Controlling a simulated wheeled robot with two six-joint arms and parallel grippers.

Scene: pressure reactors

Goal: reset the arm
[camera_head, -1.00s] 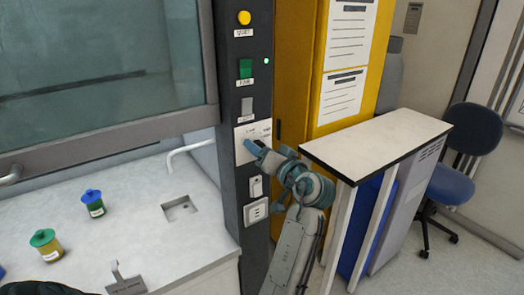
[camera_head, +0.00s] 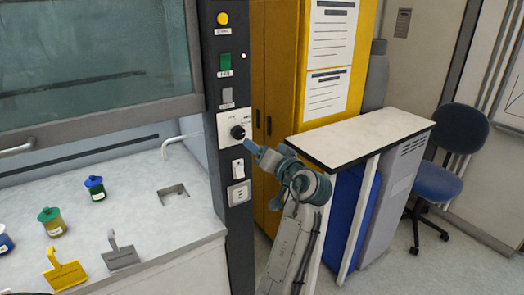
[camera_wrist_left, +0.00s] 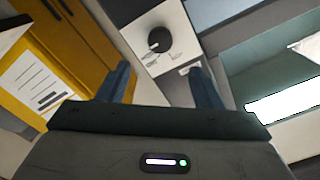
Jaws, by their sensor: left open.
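My left gripper (camera_head: 250,148) is in the head view, just right of the dark control post. Its blue fingers point toward a black round knob (camera_head: 237,132) on a white plate. The left wrist view shows the same knob (camera_wrist_left: 159,40) ahead of the fingers, with a gap between. The two fingers of the left gripper (camera_wrist_left: 159,72) stand apart with nothing between them. The left arm is bent, its forearm reaching up from the bottom of the head view. My right gripper is in neither view.
A white-topped side bench (camera_head: 365,138) stands close right of the arm. A yellow cabinet (camera_head: 285,90) is behind it. The fume hood counter (camera_head: 140,225) at left holds lidded jars and two small signs, one yellow (camera_head: 65,270). A blue chair (camera_head: 440,180) is farther right.

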